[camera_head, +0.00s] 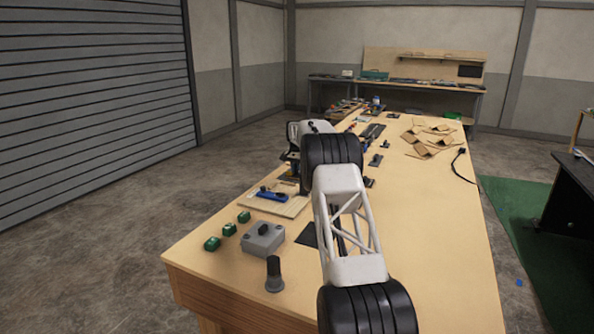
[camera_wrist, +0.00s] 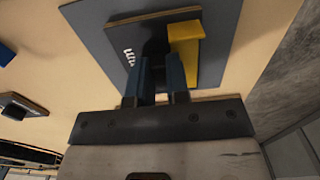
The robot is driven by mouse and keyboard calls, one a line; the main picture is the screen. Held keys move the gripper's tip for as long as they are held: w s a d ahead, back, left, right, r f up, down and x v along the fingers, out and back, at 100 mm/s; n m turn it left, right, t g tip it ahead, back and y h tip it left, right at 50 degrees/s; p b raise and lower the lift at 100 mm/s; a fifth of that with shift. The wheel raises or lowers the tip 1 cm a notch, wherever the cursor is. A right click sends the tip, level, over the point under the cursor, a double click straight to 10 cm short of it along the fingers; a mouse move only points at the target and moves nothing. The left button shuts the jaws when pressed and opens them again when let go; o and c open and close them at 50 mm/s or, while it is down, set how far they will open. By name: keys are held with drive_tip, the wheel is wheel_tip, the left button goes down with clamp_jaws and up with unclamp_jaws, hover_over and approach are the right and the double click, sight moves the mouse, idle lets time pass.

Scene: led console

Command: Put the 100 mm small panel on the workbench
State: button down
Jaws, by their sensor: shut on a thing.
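In the wrist view my gripper (camera_wrist: 158,85) has blue fingers, shut on a dark small panel (camera_wrist: 130,48) with white marks on its face. The panel is tilted in the picture, over a grey mat (camera_wrist: 222,50); I cannot tell whether it touches the mat. A yellow piece (camera_wrist: 185,52) lies against the panel's right side. In the head view the workbench (camera_head: 430,225) has a long pale wooden top.
On the near workbench stand a grey box with a knob (camera_head: 262,238), a dark upright knob (camera_head: 274,274) and several green blocks (camera_head: 228,229). A blue tool (camera_head: 270,194) lies on a wooden board (camera_head: 280,207). Cardboard pieces (camera_head: 430,137) lie far back. The right side is mostly clear.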

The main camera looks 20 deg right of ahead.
drive_tip(key=shift+f, duration=0.1)
drive_tip(key=c, duration=1.1)
unclamp_jaws()
wheel_tip(320, 180, up, 12)
drive_tip(key=shift+r, duration=0.2)
idle(0.5)
